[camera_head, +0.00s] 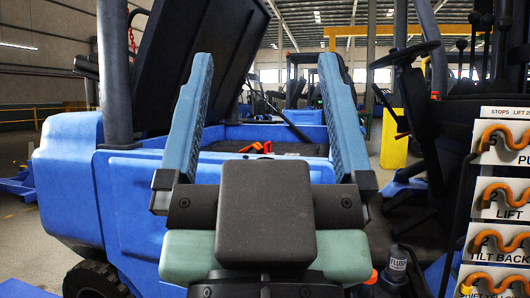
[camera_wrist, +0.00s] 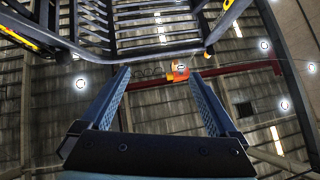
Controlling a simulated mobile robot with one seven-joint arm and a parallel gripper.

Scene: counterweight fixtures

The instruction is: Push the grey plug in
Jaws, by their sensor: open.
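My gripper (camera_head: 265,62) stands upright in the middle of the head view, its two blue fingers wide apart with nothing between them. In the wrist view my gripper (camera_wrist: 160,73) points up at the roof, with both fingers apart. I cannot make out a grey plug in either view. Behind the fingers is a blue forklift (camera_head: 75,185) with its dark cover (camera_head: 195,60) raised. Small orange-red parts (camera_head: 257,147) show in its open compartment, between my fingers and farther back. My gripper hides part of the forklift.
A panel of orange hooks labelled LIFT and TILT BACK (camera_head: 498,205) stands at the right. A dark bottle labelled FLUSH (camera_head: 397,262) is low to its left. A steering wheel (camera_head: 404,53) and a yellow post (camera_head: 394,138) are behind. The wrist view shows overhead bars (camera_wrist: 150,50) and roof lamps.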

